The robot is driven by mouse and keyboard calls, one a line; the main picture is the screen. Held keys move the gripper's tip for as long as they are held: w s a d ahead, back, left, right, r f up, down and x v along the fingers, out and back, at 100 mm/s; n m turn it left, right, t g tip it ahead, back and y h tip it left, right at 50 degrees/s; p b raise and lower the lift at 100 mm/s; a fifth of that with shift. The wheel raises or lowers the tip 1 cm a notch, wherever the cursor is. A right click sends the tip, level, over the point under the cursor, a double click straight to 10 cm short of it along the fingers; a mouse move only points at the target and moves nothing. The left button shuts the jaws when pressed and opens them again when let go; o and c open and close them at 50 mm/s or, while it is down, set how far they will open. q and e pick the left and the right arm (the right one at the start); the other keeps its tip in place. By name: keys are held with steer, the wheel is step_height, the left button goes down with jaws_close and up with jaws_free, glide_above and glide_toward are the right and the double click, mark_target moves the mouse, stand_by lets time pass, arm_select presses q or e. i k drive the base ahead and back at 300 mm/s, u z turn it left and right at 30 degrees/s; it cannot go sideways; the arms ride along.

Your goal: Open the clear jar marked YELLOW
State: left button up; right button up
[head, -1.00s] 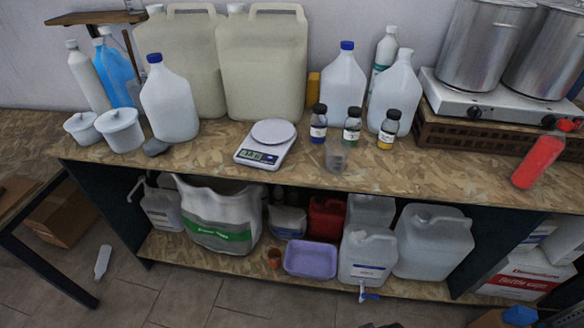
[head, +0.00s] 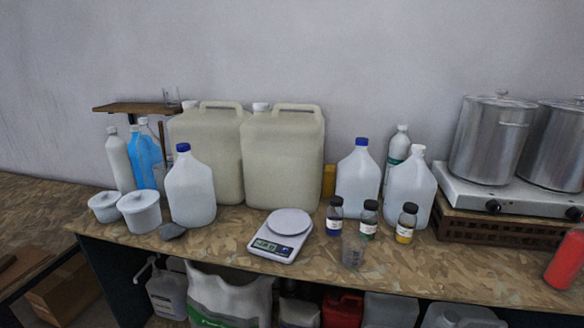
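Three small clear jars with black lids stand in a row on the counter, right of centre in the head view. The right jar (head: 406,223) has yellow contents and a white label whose print is too small to read. Its black lid (head: 410,208) is on. The middle jar (head: 369,219) has green contents, and the left jar (head: 334,217) has dark blue contents. Neither of my grippers shows in the head view.
A clear cup (head: 353,250) stands in front of the jars, with a digital scale (head: 281,235) to their left. Jugs (head: 358,182) stand close behind. A hot plate with steel pots (head: 490,140) is at right. Bare counter (head: 450,262) lies front right.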

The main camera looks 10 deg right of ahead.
mark_target(407, 224)
steer(key=u, duration=1.5)
steer(key=k, duration=1.45)
steer(key=z, duration=1)
